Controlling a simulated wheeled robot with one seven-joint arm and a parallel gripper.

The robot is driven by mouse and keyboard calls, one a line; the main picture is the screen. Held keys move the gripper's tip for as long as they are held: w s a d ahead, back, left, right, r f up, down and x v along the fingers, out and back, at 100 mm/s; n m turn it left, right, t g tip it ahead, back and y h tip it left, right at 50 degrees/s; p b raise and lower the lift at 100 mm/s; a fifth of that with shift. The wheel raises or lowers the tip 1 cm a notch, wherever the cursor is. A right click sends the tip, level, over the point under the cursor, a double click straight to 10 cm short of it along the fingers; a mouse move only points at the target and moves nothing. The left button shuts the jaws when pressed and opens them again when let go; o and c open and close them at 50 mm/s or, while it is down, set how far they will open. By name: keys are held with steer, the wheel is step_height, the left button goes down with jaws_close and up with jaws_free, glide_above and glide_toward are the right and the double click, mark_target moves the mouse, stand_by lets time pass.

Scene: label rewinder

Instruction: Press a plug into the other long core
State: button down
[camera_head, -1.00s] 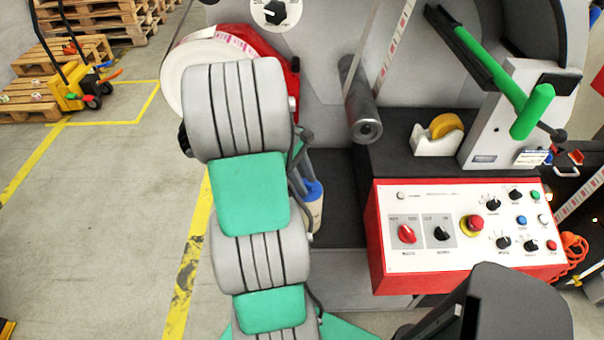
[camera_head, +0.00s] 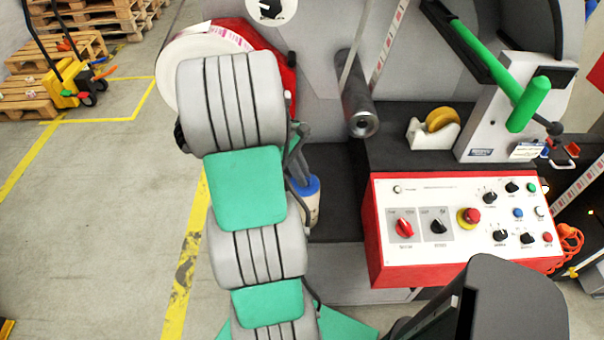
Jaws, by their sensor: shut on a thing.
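My gripper is not visible; my grey and green arm fills the middle of the head view and may hide it. A pale cylinder with a blue upper part (camera_head: 309,188) shows just right of my arm, in front of the dark base of the machine. Its left side is covered by my arm, so I cannot tell whether it is a core, a plug or something else, or what supports it. No long core or plug can be clearly made out.
The rewinder's red-framed control panel (camera_head: 450,262) is at right, with a tape dispenser (camera_head: 432,133) behind it. A steel roller (camera_head: 360,110) juts out above the dark ledge. A white label roll (camera_head: 180,60) is behind my arm. Floor at left is clear up to a pallet truck (camera_head: 65,85).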

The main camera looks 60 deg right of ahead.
steer(key=shift+f, duration=0.1)
stand_by(0.8)
steer(key=c, duration=1.8)
jaws_free()
steer(key=o, duration=0.4)
